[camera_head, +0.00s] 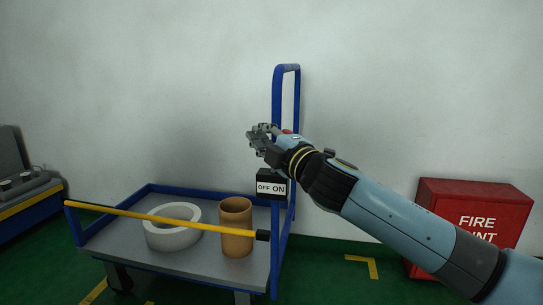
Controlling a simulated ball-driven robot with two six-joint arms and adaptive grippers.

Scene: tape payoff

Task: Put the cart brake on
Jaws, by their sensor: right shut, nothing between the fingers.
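The cart has a blue frame, a tall blue handle post (278,92) and a grey deck (190,262). A small black brake box (271,186) with a white OFF ON label sits on the post. My right gripper (252,138) is above the box, in front of the post, shut and empty. Its fingers point left. A small red spot (287,131) shows just behind my wrist; most of what it belongs to is hidden, so I cannot tell whether it is the brake lever's knob or its position. My left gripper is out of view.
A white tape roll (172,238) and a brown cardboard core (236,243) stand on the deck. A yellow bar (165,220) runs across the cart's front. A red fire cabinet (475,205) stands at the right, a grey machine (25,180) at the left. A pale wall is behind.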

